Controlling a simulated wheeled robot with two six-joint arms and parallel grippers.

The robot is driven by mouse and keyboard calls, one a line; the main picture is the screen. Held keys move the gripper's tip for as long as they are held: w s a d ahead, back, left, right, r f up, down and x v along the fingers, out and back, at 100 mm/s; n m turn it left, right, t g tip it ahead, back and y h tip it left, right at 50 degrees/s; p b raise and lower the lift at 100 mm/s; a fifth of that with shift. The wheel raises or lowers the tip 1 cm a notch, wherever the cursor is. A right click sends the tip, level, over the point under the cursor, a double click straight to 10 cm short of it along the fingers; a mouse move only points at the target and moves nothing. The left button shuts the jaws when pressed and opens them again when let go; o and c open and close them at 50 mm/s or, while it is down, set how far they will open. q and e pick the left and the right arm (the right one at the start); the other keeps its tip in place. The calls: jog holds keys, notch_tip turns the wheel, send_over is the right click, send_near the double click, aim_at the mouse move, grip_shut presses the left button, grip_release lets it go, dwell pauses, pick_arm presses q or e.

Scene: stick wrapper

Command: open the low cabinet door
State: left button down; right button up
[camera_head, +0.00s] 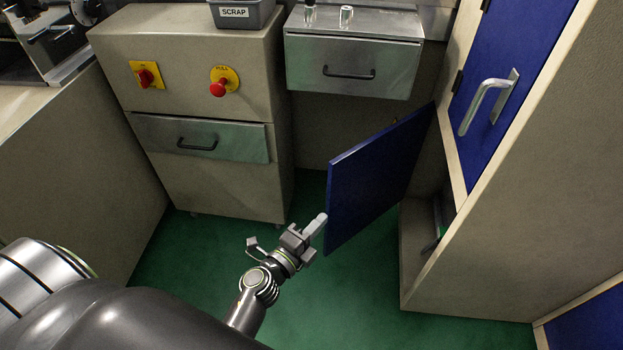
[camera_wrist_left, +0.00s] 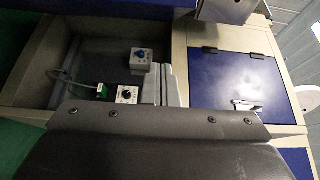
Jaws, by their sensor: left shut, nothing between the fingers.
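The low cabinet door (camera_head: 375,180) is a dark blue panel standing wide open, swung out from the beige cabinet (camera_head: 470,255) on the right. Its hinge side is at the cabinet and its free edge points left. My left gripper (camera_head: 318,222) is shut and empty, with its fingertips right beside the door's lower free edge; I cannot tell whether they touch. In the left wrist view the shut fingers (camera_wrist_left: 162,86) show in front of the open compartment. Inside it are a box with a blue knob (camera_wrist_left: 141,54) and a black dial (camera_wrist_left: 127,95). My right gripper is not in view.
An upper blue door (camera_head: 505,75) with a metal handle (camera_head: 488,100) is shut above the opening. A beige machine cabinet with a red emergency button (camera_head: 218,88) and a drawer (camera_head: 200,138) stands at the back left. Green floor (camera_head: 190,290) is clear around the gripper.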

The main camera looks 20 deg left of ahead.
aim_at(331, 187)
pick_arm(q)
jog(key=w, duration=0.3)
jog(key=w+b, duration=0.1)
jog(key=w, duration=0.3)
jog(key=w+a, duration=0.1)
jog(key=w, duration=0.3)
jog(key=shift+w+a, duration=0.1)
jog(key=shift+w, duration=0.15)
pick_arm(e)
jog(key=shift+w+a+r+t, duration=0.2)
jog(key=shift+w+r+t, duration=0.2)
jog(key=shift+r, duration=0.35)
pick_arm(q)
jog(key=shift+a, duration=0.1)
